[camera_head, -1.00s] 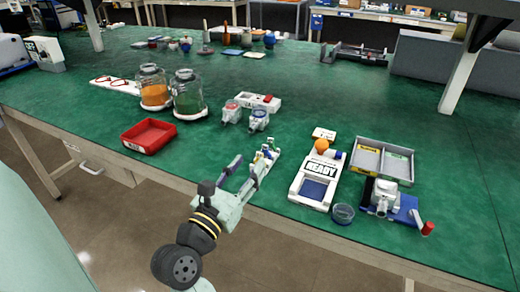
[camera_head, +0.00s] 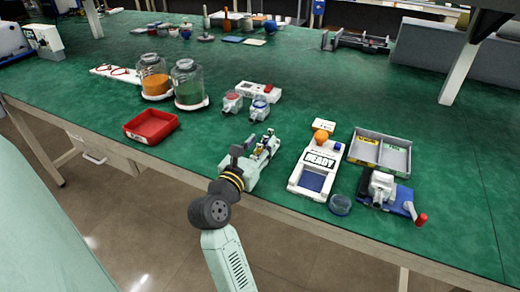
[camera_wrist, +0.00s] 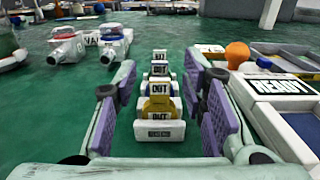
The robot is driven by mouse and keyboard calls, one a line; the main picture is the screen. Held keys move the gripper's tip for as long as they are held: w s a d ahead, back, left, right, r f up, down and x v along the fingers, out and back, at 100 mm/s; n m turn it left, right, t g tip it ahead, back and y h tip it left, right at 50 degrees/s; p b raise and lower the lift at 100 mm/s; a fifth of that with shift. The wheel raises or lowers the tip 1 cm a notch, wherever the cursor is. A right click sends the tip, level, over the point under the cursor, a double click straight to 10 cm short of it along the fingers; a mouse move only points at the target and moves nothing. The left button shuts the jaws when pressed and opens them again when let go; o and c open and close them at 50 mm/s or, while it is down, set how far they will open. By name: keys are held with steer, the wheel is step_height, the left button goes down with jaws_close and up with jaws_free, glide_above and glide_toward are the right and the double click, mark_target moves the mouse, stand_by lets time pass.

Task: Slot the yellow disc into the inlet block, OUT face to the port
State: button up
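My gripper (camera_head: 262,155) is open at the bench's front edge; in the wrist view its purple-padded fingers (camera_wrist: 165,108) stand on either side of a row of small white holders. A yellow piece (camera_wrist: 159,103), which looks like the yellow disc, stands upright in the near part of the row, with an OUT label below its top. More OUT labels show behind it. I see a gap between the pads and the row. A silver block on a blue base with a red-knobbed crank (camera_head: 384,187) stands at right; I cannot tell whether it is the inlet block.
A white READY device (camera_head: 317,170) with an orange ball (camera_head: 321,136) is close on the right. A red tray (camera_head: 151,126) lies left.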

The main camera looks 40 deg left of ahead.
steer(key=shift+w, duration=0.15)
jaws_close()
stand_by(0.4)
